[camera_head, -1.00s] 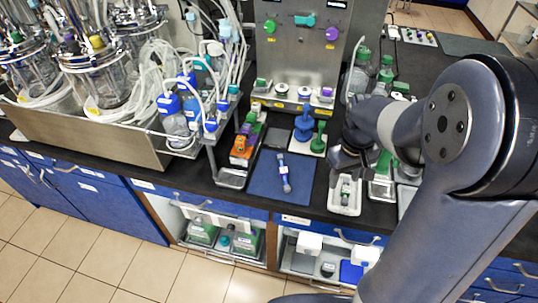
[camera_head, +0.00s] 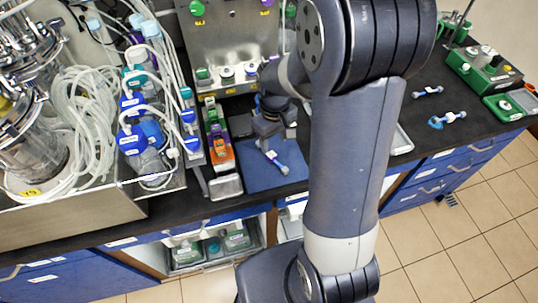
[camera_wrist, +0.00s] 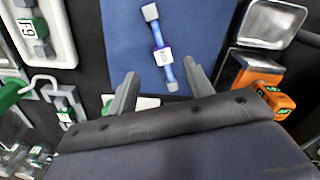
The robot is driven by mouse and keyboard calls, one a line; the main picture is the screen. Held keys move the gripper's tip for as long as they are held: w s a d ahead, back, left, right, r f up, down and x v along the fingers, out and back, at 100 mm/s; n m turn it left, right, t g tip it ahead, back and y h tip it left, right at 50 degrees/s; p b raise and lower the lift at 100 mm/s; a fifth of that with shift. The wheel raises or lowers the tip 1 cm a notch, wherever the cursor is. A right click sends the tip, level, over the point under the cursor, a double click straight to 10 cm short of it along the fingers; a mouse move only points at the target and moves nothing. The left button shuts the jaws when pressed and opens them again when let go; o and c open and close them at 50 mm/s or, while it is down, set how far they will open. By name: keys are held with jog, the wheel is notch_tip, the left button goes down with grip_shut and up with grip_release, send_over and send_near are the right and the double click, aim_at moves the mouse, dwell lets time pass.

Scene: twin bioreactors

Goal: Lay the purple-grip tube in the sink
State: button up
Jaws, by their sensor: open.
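A tube (camera_wrist: 161,48) with a blue-violet body, grey ends and a white label lies on a dark blue mat (camera_wrist: 118,30). In the head view the tube (camera_head: 272,160) lies partly under my gripper (camera_head: 271,137). In the wrist view my gripper (camera_wrist: 160,74) is open and empty, its fingers pointing toward the tube's near end; whether they touch it cannot be told. No purple grip is clearly readable on this tube. I cannot identify a sink for certain; my arm hides part of the bench.
A small steel tray (camera_head: 226,187) and an orange block (camera_head: 222,150) stand left of the mat. A white tray (camera_wrist: 66,55) is at the upper left in the wrist view. Bioreactor tubing (camera_head: 85,120) crowds the left.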

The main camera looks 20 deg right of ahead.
aim_at(270, 153)
jog(key=shift+w+a+f+p, duration=0.1)
jog(key=shift+a+f+p, duration=0.1)
jog(key=shift+f, duration=0.9)
jog(key=shift+w+a+f+p, duration=0.1)
jog(key=shift+w+f+p, duration=0.05)
jog(key=shift+f, duration=0.95)
jog(key=shift+w+a+f+p, duration=0.1)
jog(key=shift+f+p, duration=0.1)
jog(key=shift+f, duration=0.9)
jog(key=shift+c, duration=0.2)
grip_shut()
jog(key=shift+r, duration=0.15)
